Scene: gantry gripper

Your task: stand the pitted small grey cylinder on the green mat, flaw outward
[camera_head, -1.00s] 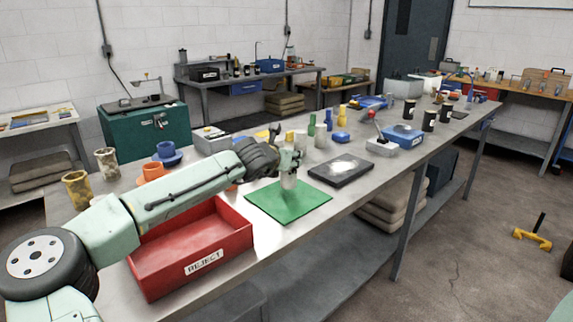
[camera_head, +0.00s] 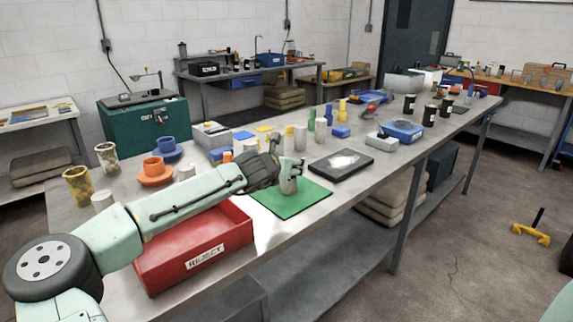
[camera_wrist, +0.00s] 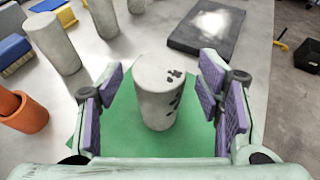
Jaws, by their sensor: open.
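The small grey cylinder (camera_wrist: 157,90) stands upright on the green mat (camera_wrist: 118,128), with dark pits on its top and on its right side in the wrist view. In the head view the cylinder (camera_head: 288,186) shows below my gripper on the green mat (camera_head: 308,204); I cannot make out its pits there. My gripper (camera_wrist: 168,100) is open, with one purple-padded finger on each side of the cylinder and visible gaps between. My gripper also shows in the head view (camera_head: 291,170), low over the mat.
A red REJECT tray (camera_head: 195,248) lies left of the mat, under my arm. A dark plate with a white patch (camera_head: 341,161) lies to the right. Several more grey cylinders (camera_wrist: 52,42) stand behind, with an orange cup (camera_wrist: 22,112) at left.

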